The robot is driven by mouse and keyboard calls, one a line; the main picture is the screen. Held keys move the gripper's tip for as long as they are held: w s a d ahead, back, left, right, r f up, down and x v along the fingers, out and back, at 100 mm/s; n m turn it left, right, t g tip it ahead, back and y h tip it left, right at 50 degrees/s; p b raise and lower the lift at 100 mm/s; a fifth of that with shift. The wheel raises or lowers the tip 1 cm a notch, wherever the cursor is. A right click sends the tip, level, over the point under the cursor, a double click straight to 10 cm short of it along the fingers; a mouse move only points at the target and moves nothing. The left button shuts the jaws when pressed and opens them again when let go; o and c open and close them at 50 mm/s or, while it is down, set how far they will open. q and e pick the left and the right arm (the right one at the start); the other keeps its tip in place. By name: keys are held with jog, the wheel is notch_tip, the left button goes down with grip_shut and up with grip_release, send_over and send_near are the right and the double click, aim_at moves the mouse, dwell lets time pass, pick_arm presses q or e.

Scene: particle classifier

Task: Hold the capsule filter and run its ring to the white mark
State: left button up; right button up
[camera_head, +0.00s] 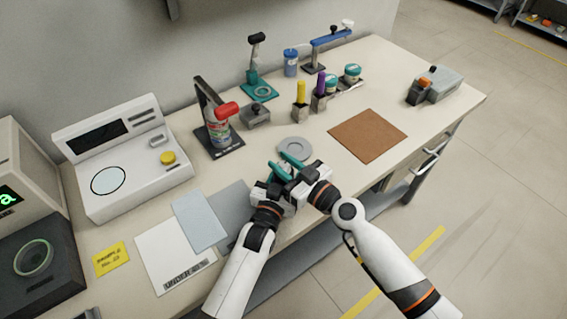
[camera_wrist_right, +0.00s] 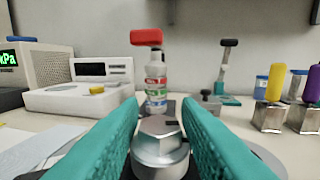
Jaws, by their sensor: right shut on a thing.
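The capsule filter (camera_wrist_right: 158,152) shows in the right wrist view as a silver body with a hexagonal top and a rounder collar below. A small dark mark sits on its top edge; I cannot make out a white mark. My right gripper (camera_wrist_right: 160,112) has its teal fingers on both sides of it and is shut on it. In the head view my right gripper (camera_head: 285,164) is over the table's front part and largely hides the filter. My left gripper (camera_head: 268,194) is close beside it on the left; its fingers are not clear.
A grey round disc (camera_head: 295,147) lies just behind the grippers. A brown mat (camera_head: 367,136) lies to the right. A red-topped bottle stand (camera_head: 220,140) and a white instrument (camera_head: 125,165) stand to the left. Papers (camera_head: 170,252) lie at front left.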

jog(key=o, duration=0.8)
jog(key=shift+c, duration=0.2)
jog(key=shift+d, duration=0.1)
jog(key=v, duration=1.2)
jog(key=shift+o, duration=0.6)
